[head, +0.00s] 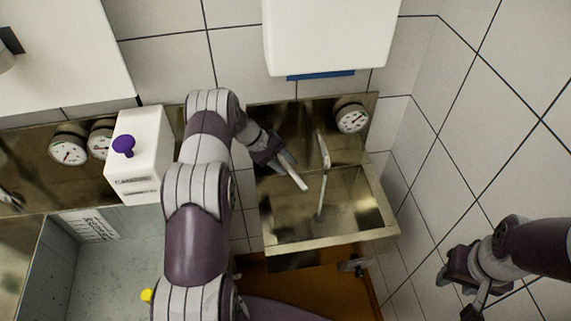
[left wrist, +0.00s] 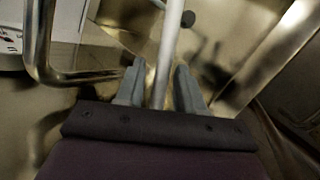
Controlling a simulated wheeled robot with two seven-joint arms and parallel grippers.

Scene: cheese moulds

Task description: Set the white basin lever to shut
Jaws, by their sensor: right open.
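The white basin lever (head: 292,172) is a slim pale bar slanting down to the right over the steel basin (head: 388,205) in the head view. My left gripper (head: 276,156) is at its upper end. In the left wrist view the pale lever (left wrist: 166,55) runs between the two grey fingers of my left gripper (left wrist: 160,78). The fingers are apart, one on each side, with narrow gaps beside the bar; any contact deeper between them is hidden. My right gripper (head: 462,291) is open and empty at the lower right, away from the basin.
A thin spout (head: 324,150) stands close to the right of the lever. A dial gauge (head: 352,118) is on the steel backsplash. A white wall box (head: 330,35) hangs above. A white dispenser with a purple knob (head: 124,147) stands left of my left arm.

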